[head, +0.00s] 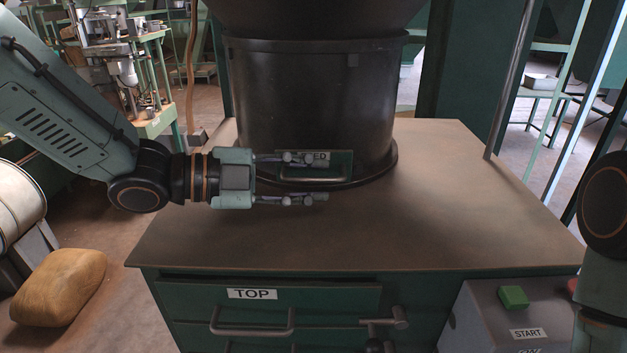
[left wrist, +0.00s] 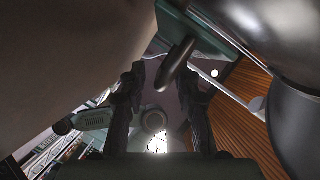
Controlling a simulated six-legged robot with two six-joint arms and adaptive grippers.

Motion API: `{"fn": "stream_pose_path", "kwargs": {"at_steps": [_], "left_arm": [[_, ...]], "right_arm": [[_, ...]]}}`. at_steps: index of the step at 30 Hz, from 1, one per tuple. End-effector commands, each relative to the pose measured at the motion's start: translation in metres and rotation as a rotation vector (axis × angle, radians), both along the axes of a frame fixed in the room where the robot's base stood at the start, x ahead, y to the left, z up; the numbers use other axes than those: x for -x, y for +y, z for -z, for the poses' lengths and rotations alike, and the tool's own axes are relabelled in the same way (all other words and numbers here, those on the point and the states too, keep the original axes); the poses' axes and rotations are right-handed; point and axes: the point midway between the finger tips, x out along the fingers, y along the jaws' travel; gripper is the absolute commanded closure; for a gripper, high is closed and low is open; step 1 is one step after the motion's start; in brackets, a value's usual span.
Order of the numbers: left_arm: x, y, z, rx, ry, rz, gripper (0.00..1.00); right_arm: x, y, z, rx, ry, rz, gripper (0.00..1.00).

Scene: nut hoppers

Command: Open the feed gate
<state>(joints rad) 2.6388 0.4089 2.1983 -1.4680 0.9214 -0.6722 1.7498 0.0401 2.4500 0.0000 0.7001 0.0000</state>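The feed gate is a green plate (head: 338,160) with a pale bar handle (head: 313,179), low on the front of the black hopper (head: 315,100). Its label is partly covered; only the end, "ED", reads. My left gripper (head: 308,178) comes in from the left, open, one finger above the handle and one below it in the head view. In the left wrist view, the handle (left wrist: 177,62) crosses near the tips of the two spread fingers (left wrist: 163,82). I cannot tell whether they touch it. Only links of my right arm show at the right edge; its gripper is out of sight.
The hopper stands on a brown tabletop (head: 440,220) with free room in front and to the right. Below is a drawer labelled TOP (head: 205,297) with a bar handle. A grey control box (head: 480,315) with a green START button (head: 513,296) sits lower right.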

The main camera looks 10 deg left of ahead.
Motion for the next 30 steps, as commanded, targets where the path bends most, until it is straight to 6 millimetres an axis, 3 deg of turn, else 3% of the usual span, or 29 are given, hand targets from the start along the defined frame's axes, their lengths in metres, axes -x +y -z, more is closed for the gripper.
{"fn": "stream_pose_path", "kwargs": {"at_steps": [15,27,30], "left_arm": [[-0.0044,-0.0079,0.0020,0.002,-0.001,0.000,0.68],[-0.0043,-0.0078,0.0020,0.001,-0.001,-0.001,1.00],[-0.0043,-0.0077,0.0022,0.001,-0.001,-0.001,1.00]], "right_arm": [[-0.0001,0.0000,0.0008,0.000,0.000,0.000,0.60],[-0.0001,0.0000,0.0008,0.000,0.000,0.000,0.60],[-0.0001,0.0000,0.0008,0.000,0.000,0.000,0.60]]}}
